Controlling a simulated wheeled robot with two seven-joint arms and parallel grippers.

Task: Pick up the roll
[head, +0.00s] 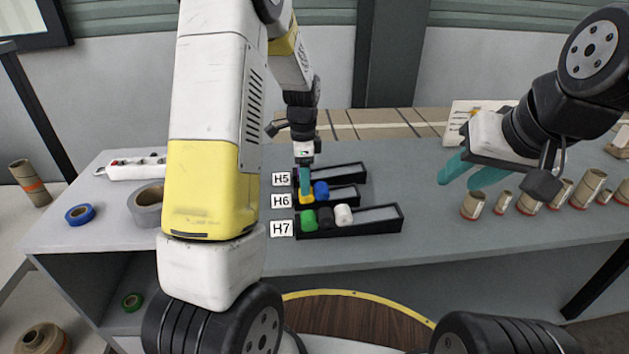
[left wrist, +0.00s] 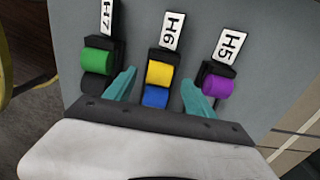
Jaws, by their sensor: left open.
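Small coloured rolls lie in three black trays. The H6 tray (head: 346,202) holds a yellow roll (left wrist: 160,73) and a blue roll (left wrist: 155,97); the blue roll also shows in the head view (head: 321,189). The H7 tray (head: 376,228) holds green (head: 308,220), black (head: 325,216) and white (head: 343,214) rolls. The H5 tray (head: 350,180) holds a purple roll (left wrist: 217,85), which my gripper hides in the head view. My left gripper (left wrist: 158,92) is open above H6, its fingers on either side of the yellow and blue rolls, holding nothing. My right gripper (head: 473,176) is open and empty over the table's right side.
Several brown cardboard rolls (head: 527,202) stand at the table's right. A blue tape roll (head: 80,214), a grey tape roll (head: 148,208) and a white power strip (head: 135,169) lie at the left. The table (head: 410,180) between the trays and the cardboard rolls is clear.

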